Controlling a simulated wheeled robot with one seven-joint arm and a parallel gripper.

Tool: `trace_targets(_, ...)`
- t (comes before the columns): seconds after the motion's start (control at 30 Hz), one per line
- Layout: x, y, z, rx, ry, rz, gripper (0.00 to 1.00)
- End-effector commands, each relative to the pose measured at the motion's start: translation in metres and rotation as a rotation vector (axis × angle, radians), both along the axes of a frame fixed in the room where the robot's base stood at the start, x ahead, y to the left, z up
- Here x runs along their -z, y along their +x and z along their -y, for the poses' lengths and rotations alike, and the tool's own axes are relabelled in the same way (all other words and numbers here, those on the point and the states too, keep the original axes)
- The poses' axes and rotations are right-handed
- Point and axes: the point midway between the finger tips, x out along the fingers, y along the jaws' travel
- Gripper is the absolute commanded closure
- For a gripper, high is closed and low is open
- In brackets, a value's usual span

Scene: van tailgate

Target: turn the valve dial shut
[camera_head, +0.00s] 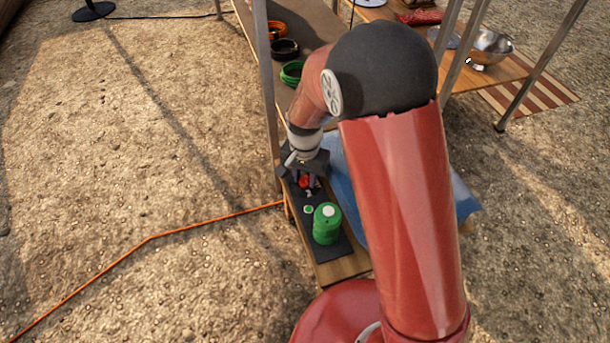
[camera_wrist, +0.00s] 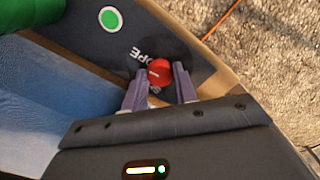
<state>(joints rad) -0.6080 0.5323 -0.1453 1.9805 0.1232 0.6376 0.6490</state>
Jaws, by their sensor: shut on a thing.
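The valve dial (camera_wrist: 159,72) is a red knob with a light pointer mark, set on a dark panel with white lettering beside it, of which "OPE" is readable. In the head view the red dial (camera_head: 305,182) shows just below my wrist. My gripper (camera_wrist: 160,85) has one finger on each side of the dial and is shut on it. In the head view my gripper (camera_head: 305,172) is partly hidden by my own wrist. The far side of the dial is hidden.
A green cylinder (camera_head: 327,224) stands on the same dark panel, close to the dial, with a small green-and-white disc (camera_wrist: 110,19) between them. Blue cloth (camera_head: 350,170) lies alongside. A table leg (camera_head: 266,80) rises nearby. An orange cable (camera_head: 150,238) crosses the ground.

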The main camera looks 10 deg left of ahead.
Motion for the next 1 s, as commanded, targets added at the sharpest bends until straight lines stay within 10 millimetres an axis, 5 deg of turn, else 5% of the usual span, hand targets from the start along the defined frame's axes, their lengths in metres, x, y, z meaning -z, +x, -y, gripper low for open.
trace_targets(1.0, -0.0018, 0.0009, -0.0001, -0.904, 0.002, 0.003, 0.94)
